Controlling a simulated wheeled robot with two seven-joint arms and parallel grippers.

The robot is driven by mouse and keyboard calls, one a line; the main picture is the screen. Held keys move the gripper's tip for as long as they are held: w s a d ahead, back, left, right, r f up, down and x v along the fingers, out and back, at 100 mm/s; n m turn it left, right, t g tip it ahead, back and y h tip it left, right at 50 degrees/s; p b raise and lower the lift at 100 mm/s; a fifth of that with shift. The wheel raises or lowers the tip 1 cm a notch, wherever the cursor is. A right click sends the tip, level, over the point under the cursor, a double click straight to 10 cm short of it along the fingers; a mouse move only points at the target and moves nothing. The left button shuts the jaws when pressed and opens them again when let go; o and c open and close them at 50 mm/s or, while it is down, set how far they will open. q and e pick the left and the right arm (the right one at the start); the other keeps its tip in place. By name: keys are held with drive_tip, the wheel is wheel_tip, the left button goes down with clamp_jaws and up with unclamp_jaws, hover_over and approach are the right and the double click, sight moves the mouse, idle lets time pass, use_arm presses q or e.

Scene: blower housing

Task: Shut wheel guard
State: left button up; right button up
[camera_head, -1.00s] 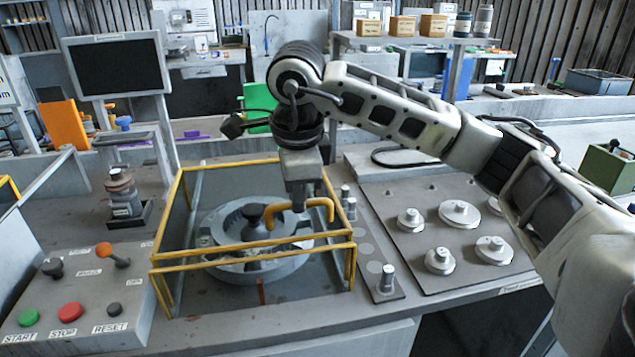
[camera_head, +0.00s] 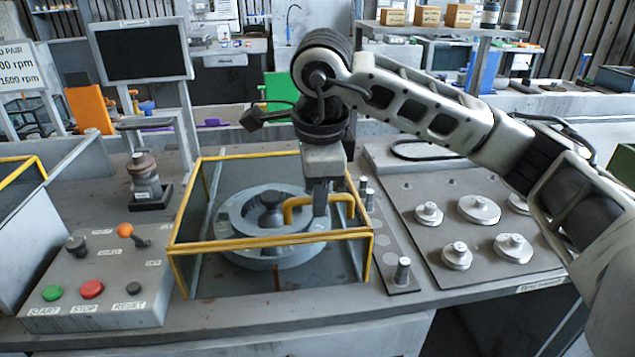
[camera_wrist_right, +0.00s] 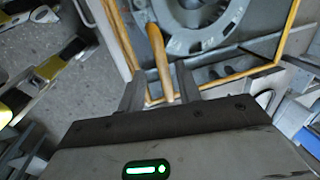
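The wheel guard (camera_head: 270,241) is a clear-sided box with a yellow frame on the bench. Its top looks nearly level, with only a narrow gap between the two front bars. Inside stands a grey ring-shaped wheel housing (camera_head: 238,214) with a dark hub. A yellow arched handle (camera_head: 298,200) is on the guard; it also shows in the right wrist view (camera_wrist_right: 158,55). My right gripper (camera_head: 320,208) points down at the handle. In the wrist view its fingers (camera_wrist_right: 158,80) stand apart with the handle between them; contact is unclear. My left gripper is out of view.
A control box (camera_head: 95,270) with green, red and black buttons stands left of the guard. A plate with several round metal parts (camera_head: 455,255) lies to the right. A monitor (camera_head: 142,52) stands behind at the left.

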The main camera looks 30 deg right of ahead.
wheel_tip(320, 180, up, 16)
drive_tip(key=s+a+p, duration=0.1)
drive_tip(key=s, duration=0.2)
drive_tip(key=shift+f+p, duration=0.15)
drive_tip(key=shift+p, duration=0.2)
